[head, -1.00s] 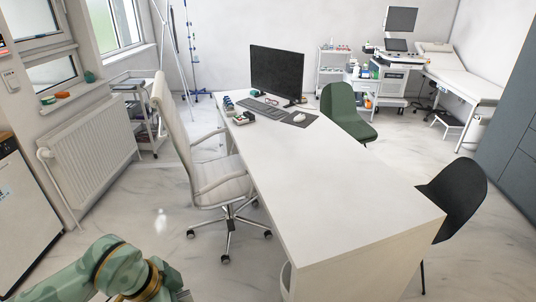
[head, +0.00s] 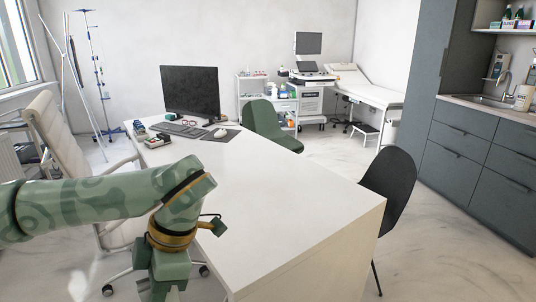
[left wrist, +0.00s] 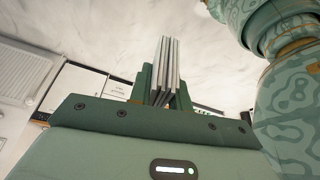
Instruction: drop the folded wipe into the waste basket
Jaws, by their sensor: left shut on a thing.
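My left gripper (left wrist: 163,88) shows in the left wrist view with its green fingers closed on a thin, layered grey-white thing, which looks like the folded wipe (left wrist: 167,62). The wipe stands out past the fingertips, on edge to the camera. In the head view my left arm reaches in from the left over the near left side of the desk, with its wrist bent downward; the fingertips and the wipe are not visible there. I cannot make out the waste basket in either current view. My right gripper is not in view.
The white desk (head: 290,205) fills the middle, with a monitor (head: 190,91) at its far end. A cream office chair (head: 66,140) stands left of it, partly behind my arm. A green chair (head: 268,125) and a black chair (head: 391,185) stand along its right side. Floor at right is clear.

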